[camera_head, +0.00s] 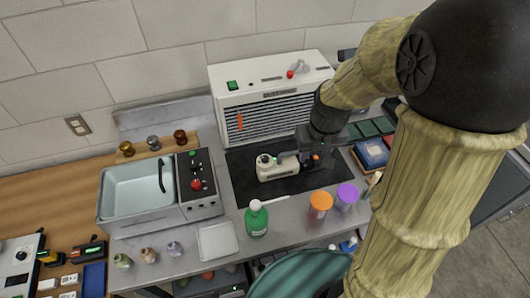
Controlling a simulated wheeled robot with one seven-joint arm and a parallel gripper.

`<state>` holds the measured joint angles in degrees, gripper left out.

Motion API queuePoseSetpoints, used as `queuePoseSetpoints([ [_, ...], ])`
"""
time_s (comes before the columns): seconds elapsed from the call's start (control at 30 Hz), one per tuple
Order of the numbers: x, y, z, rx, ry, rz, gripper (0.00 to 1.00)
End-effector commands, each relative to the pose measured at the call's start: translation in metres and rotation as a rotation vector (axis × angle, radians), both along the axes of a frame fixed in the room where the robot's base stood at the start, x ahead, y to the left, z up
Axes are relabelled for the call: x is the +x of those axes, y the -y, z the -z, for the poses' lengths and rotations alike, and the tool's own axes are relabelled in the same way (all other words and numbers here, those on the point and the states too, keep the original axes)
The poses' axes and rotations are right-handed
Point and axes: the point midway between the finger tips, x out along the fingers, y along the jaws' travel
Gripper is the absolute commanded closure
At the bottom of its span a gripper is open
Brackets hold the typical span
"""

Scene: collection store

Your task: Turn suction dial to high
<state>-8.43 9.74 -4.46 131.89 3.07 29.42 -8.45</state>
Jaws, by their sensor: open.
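A white box unit (262,71) with a dark slatted grille stands at the back of the bench against the wall. Its top has a green switch (232,85) and a small red-tipped knob (290,75). A cream handheld device (278,171) with a dark round part lies on the black mat (245,192) in front of the grille. My gripper (304,160) is open, low over the mat at the device's right end. I cannot tell whether it touches the device. No dial marked for suction can be read at this size.
A metal basin (137,222) with a black control panel and red knob (196,184) stands to the left. A green bottle (256,219), an orange-lidded jar (320,203) and a purple-lidded jar (347,194) stand along the front. A white tray (217,241) lies nearby. My arm hides the right side.

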Motion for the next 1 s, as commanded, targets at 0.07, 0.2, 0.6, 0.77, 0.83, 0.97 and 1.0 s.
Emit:
queuePoseSetpoints([
  [0.07,0.029,-0.019,-0.006,-0.009,-0.030,-0.083,0.55],
  [0.2,0.072,-0.056,-0.010,-0.026,-0.080,-0.231,0.55],
  [0.6,0.122,-0.125,-0.011,-0.062,-0.149,-0.481,0.55],
  [0.77,0.122,-0.124,-0.011,-0.062,-0.148,-0.480,0.55],
  [0.83,0.122,-0.124,-0.010,-0.062,-0.148,-0.480,0.55],
  [0.97,0.121,-0.124,-0.008,-0.062,-0.149,-0.479,0.55],
  [1.0,0.121,-0.124,-0.005,-0.062,-0.150,-0.479,0.55],
])
